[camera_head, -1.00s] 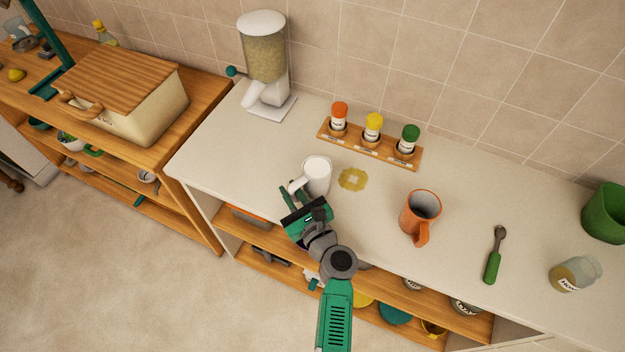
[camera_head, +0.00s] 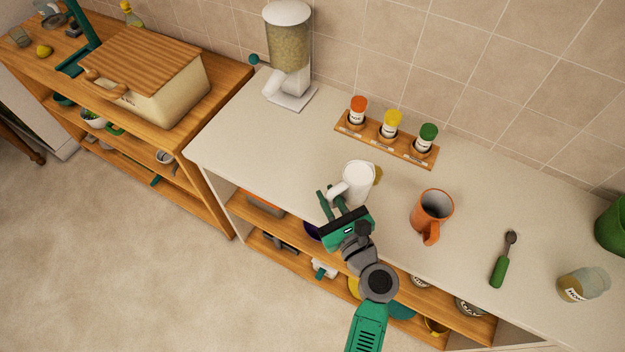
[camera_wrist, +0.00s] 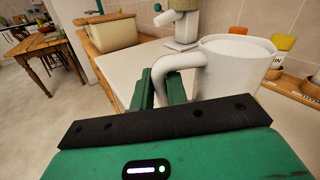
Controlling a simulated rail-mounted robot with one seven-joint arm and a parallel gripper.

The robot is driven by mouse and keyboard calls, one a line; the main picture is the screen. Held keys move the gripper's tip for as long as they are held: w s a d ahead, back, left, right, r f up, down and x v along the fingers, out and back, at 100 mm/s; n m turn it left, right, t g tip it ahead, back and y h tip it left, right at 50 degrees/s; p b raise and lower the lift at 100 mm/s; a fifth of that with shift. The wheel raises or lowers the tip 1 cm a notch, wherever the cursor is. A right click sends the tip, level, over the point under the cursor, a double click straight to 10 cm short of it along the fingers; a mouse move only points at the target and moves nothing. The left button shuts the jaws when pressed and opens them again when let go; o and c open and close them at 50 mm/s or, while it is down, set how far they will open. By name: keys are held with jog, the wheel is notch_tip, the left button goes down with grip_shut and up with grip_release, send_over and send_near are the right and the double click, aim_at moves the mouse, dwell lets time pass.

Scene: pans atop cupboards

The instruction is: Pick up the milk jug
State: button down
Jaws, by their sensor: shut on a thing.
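The white milk jug (camera_head: 359,180) is above or on the pale counter near its front edge, and looks roughly upright. It also fills the upper right of the wrist view (camera_wrist: 236,68). Its curved handle (camera_wrist: 178,62) points left, between my fingers. My gripper (camera_head: 332,199) is shut on that handle from the front left; the green fingers also show in the wrist view (camera_wrist: 158,88). I cannot see the jug's underside, so any gap to the counter is hard to judge.
A yellowish patch (camera_head: 378,175) is partly hidden behind the jug. A spice rack (camera_head: 387,140) stands behind, a grain dispenser (camera_head: 288,50) back left. An orange mug (camera_head: 432,212), a green-handled scoop (camera_head: 503,262) and a honey jar (camera_head: 583,284) are to the right. Counter left of the jug is clear.

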jog(key=d+v, duration=0.1)
jog(key=v, duration=0.6)
jog(key=shift+d+r, duration=0.4)
